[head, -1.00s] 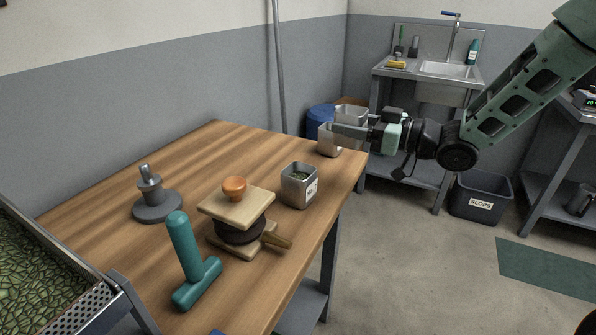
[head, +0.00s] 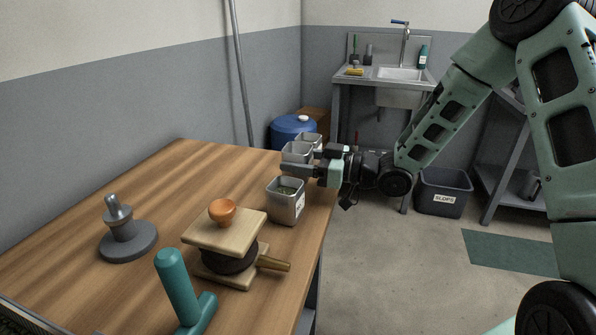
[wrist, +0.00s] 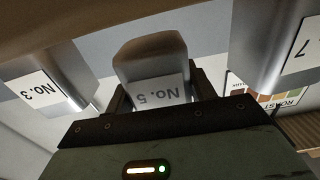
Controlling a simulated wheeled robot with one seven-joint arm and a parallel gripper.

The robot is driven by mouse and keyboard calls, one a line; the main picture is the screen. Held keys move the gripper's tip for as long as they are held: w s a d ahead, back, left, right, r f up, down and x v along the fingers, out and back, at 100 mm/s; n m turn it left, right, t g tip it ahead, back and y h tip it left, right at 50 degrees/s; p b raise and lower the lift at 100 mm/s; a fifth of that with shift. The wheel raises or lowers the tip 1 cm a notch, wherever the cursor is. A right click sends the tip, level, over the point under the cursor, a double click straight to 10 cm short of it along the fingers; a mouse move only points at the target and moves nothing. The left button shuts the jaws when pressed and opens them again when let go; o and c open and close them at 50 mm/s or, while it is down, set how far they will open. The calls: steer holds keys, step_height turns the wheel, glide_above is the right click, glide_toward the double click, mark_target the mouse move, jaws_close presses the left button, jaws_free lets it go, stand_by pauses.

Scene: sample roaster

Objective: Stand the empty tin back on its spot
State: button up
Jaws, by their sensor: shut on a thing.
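My gripper (head: 303,164) is shut on a square metal tin marked No. 5 (head: 297,150). In the wrist view my gripper's fingers (wrist: 162,94) flank this tin (wrist: 150,62), whose label reads upside down.
A tin holding greenish contents (head: 285,205) stands nearer; another tin (head: 310,137) is behind. The wrist view shows tins marked No. 3 (wrist: 50,82) and 7 (wrist: 268,45) on either side. A wooden press (head: 225,235) stands further forward.

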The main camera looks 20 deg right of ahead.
steer(key=shift+f, duration=1.15)
steer(key=shift+f, duration=0.15)
steer(key=o, duration=1.1)
steer(key=shift+s+d, duration=0.15)
steer(key=shift+d, duration=0.05)
steer(key=v, duration=1.1)
steer(key=shift+s+d, duration=0.15)
steer(key=shift+d, duration=0.05)
